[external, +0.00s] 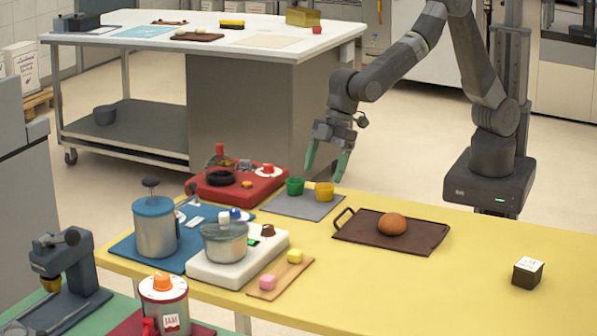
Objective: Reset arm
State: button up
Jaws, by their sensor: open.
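My gripper (326,166) hangs at the far edge of the yellow table, fingers pointing down. Its two green-tipped fingers are apart, with nothing between them. My arm reaches in from the right, bent at the elbow.
A dark tray (416,246) with a brown bun (392,225) lies on the yellow table (480,300). A small dark box (528,272) stands at right. The front right is clear.

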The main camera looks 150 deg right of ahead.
jog(key=s+d+m+p, duration=0.2)
jog(key=d, duration=0.8)
jog(key=shift+g+h, duration=0.3)
notch_tip(320, 180, down, 11)
jog(key=shift+a+r+p, duration=0.1)
jog(key=shift+r+p, duration=0.1)
jog(key=shift+p, duration=0.6)
